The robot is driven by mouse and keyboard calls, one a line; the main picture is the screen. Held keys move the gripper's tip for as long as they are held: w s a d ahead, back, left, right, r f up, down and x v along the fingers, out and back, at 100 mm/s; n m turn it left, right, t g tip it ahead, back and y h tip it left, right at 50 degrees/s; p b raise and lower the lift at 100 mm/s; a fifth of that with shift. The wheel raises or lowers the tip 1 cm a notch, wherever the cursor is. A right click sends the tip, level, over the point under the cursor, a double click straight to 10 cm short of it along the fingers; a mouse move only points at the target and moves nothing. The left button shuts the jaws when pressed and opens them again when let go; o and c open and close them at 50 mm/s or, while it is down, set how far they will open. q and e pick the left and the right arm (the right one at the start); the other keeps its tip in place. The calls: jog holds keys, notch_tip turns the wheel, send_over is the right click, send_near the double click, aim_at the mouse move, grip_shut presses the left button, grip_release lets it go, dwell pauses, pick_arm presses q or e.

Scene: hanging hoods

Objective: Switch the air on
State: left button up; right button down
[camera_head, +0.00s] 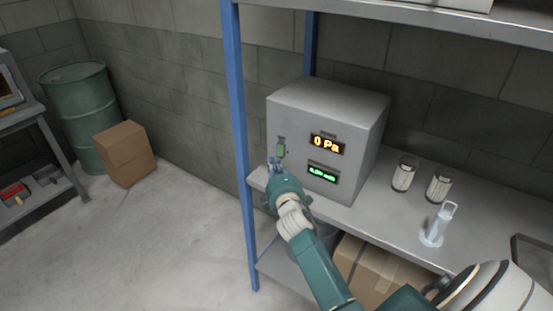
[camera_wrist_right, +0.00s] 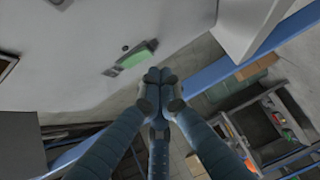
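A grey metal box (camera_head: 290,110) stands on the shelf, with an orange display (camera_head: 327,144) reading 0 Pa and a green display (camera_head: 322,173) below it, its text too small to read. A small green switch (camera_head: 280,147) is on the left of its front face; it also shows in the right wrist view (camera_wrist_right: 136,56). My right gripper (camera_head: 274,164) is just below the switch, in front of the box. In the wrist view its fingertips (camera_wrist_right: 160,76) are together with nothing visible between them, close to the switch; contact cannot be told. My left gripper is out of view.
The shelf (camera_head: 390,225) has blue posts (camera_head: 238,130). Two small jars (camera_head: 404,174) and a clear handled item (camera_head: 438,224) stand right of the box. A cardboard carton (camera_head: 375,270) is below. A green drum (camera_head: 75,110) and carton (camera_head: 125,153) stand left; floor between is clear.

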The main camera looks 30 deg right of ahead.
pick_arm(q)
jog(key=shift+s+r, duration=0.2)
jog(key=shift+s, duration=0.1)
pick_arm(e)
jog(key=shift+w+d, duration=0.25)
jog(key=shift+d, duration=0.45)
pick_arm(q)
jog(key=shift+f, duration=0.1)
pick_arm(e)
jog(key=shift+f, duration=0.1)
jog(key=f+b, duration=0.1)
jog(key=b, duration=0.2)
jog(key=shift+w+d+t, duration=0.1)
jog(key=shift+d+t, duration=0.2)
jog(key=shift+d, duration=0.05)
jog(key=shift+r+n+b, duration=0.2)
jog(key=shift+n+b, duration=0.1)
jog(key=shift+b, duration=0.05)
jog(key=shift+w+r+p, duration=0.1)
jog(key=shift+r+p, duration=0.05)
jog(key=shift+p, duration=0.15)
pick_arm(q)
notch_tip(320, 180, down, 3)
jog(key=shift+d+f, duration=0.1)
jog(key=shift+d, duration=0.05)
